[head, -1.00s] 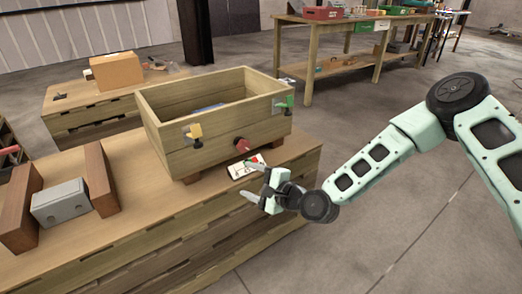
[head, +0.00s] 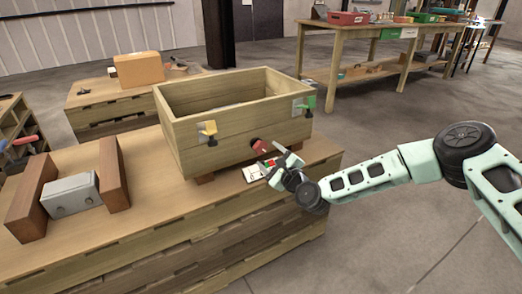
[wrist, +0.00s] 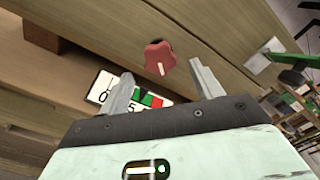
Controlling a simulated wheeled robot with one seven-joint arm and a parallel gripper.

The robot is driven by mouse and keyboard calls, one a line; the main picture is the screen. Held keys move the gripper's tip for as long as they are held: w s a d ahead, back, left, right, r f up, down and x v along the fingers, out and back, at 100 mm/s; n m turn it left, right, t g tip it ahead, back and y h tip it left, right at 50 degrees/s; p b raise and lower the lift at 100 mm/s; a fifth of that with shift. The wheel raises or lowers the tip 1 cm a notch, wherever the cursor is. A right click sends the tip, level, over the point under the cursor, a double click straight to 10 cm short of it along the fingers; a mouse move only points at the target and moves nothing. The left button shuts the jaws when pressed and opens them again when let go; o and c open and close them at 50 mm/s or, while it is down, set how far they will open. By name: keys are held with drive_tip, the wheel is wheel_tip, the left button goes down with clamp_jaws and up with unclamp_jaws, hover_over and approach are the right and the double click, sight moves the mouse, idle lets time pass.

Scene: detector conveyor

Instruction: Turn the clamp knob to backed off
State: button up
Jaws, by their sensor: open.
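The clamp knob (head: 260,146) is red and lobed, with a pale pointer line, on the front wall of the wooden box (head: 220,148). In the wrist view the knob (wrist: 160,58) shows just beyond my gripper's fingertips (wrist: 163,75), roughly between them, with no contact visible. My gripper (head: 281,165) is open and empty, in front of the box's lower right. A white card (head: 255,173) with green and red marks lies below the knob; it also shows in the wrist view (wrist: 104,88), partly hidden by a finger.
A grey block (head: 70,194) stands between two brown blocks (head: 113,175) on the bench at left. The bench top (head: 170,210) in front of the box is clear.

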sight(262, 149)
drive_tip(key=shift+b+x, duration=0.35)
drive_tip(key=shift+x, duration=2.7)
drive_tip(key=c, duration=1)
